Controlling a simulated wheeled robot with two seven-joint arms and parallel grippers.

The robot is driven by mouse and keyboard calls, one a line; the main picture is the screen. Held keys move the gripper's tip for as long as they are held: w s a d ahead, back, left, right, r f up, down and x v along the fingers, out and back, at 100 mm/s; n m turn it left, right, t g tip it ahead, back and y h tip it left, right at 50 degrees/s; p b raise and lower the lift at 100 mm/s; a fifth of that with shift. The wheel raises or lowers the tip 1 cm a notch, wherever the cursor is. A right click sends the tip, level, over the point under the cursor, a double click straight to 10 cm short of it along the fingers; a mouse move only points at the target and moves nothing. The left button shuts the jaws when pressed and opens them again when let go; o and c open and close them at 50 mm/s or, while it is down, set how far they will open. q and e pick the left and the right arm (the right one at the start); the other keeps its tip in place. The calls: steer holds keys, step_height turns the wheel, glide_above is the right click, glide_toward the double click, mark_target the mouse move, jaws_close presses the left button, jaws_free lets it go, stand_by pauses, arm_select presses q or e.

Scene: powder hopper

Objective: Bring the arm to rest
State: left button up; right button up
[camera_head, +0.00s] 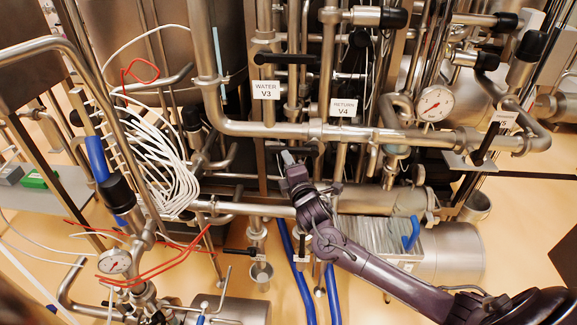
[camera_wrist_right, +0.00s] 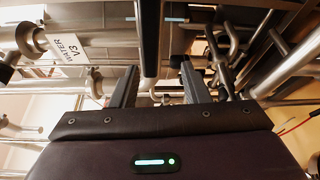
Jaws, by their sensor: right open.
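My right arm comes in from the lower right of the head view and reaches up and left across the pipework. My right gripper (camera_head: 289,158) is at its end, just below the long horizontal steel pipe (camera_head: 300,131) and below the WATER V3 label (camera_head: 266,90). In the right wrist view my right gripper (camera_wrist_right: 158,85) shows two dark fingers spread apart with nothing between them. A dark vertical bar (camera_wrist_right: 149,35) stands beyond the fingers; contact cannot be told. The WATER V3 label also shows in the wrist view (camera_wrist_right: 68,49). My left gripper is not in view.
Dense steel pipes surround the gripper. The RETURN V4 label (camera_head: 343,108) and a dial gauge (camera_head: 433,103) are to its right. White cables (camera_head: 165,165) hang at left, with another gauge (camera_head: 114,262) below. Blue hoses (camera_head: 303,275) stand below. Some tan floor (camera_head: 520,225) is clear at right.

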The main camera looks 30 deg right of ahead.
steer(key=s+d+f+m+g, duration=0.1)
steer(key=s+f+m+g, duration=0.3)
steer(key=f, duration=0.8)
steer(key=s+f+m+g, duration=0.1)
steer(key=s+f, duration=0.6)
steer(key=f, duration=0.5)
steer(key=s+d+f+m+g, duration=0.1)
steer(key=s+f+m+g, duration=0.3)
steer(key=f, duration=0.8)
steer(key=s+a+f+m+g+y, duration=0.1)
steer(key=s+f, duration=0.5)
steer(key=s, duration=0.7)
steer(key=s+a+f+m+g+y, duration=0.1)
steer(key=s+a+f+m+g, duration=0.2)
steer(key=s, duration=1)
steer(key=s+a+f+m+g, duration=0.2)
steer(key=s+a+f, duration=0.3)
steer(key=s+f, duration=0.6)
steer(key=shift+s+a+g+y+b, duration=0.15)
steer(key=shift+s+g+y+b, duration=0.35)
steer(key=shift+s, duration=0.75)
steer(key=shift+c, duration=0.3)
steer(key=shift+c, duration=0.3)
